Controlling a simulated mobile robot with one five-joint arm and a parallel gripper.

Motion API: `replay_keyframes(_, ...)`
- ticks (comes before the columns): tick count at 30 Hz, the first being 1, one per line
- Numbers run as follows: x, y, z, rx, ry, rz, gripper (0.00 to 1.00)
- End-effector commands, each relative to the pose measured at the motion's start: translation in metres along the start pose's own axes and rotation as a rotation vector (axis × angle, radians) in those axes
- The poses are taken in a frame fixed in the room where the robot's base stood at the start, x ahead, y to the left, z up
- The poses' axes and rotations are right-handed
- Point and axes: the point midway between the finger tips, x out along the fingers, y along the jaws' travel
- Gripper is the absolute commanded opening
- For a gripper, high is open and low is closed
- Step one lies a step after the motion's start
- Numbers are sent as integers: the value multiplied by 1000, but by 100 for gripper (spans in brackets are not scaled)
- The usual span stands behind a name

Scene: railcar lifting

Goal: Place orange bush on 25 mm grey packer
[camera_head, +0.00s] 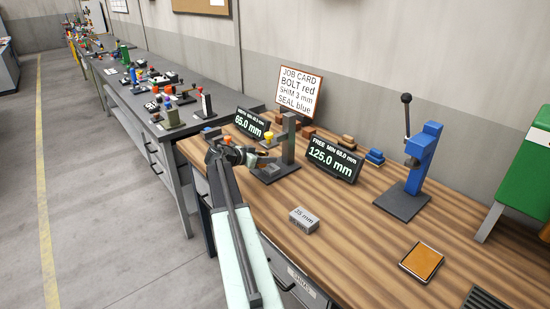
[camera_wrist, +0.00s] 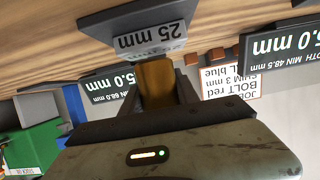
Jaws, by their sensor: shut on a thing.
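The orange bush (camera_wrist: 157,82) is clamped between the dark fingers of my gripper (camera_wrist: 160,92), in the middle of the wrist view. The wrist picture is upside down. The grey packer marked 25 mm (camera_wrist: 150,40) shows just beyond the bush; I cannot tell whether they touch. A dark flat base (camera_wrist: 110,25) shows behind the packer. In the head view my gripper (camera_head: 240,155) is at the left side of a grey stand (camera_head: 288,145), and its fingers partly cover that spot. I cannot make out the bush clearly there.
A grey 35 mm block (camera_head: 303,220) lies nearer on the wooden bench. Displays (camera_head: 333,160) and a job card (camera_head: 299,92) stand behind. A blue press (camera_head: 422,155) and an orange pad (camera_head: 422,262) are to the right. The middle bench is mostly clear.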

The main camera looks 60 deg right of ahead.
Motion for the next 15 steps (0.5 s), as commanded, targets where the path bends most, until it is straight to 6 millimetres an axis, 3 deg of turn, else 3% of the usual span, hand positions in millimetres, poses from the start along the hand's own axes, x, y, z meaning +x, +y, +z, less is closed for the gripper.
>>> replay_keyframes(8,40,0,-17,1,1,4,0)
replay_keyframes(9,43,1,-1,0,1,2,0)
replay_keyframes(15,42,1,-1,0,1,2,0)
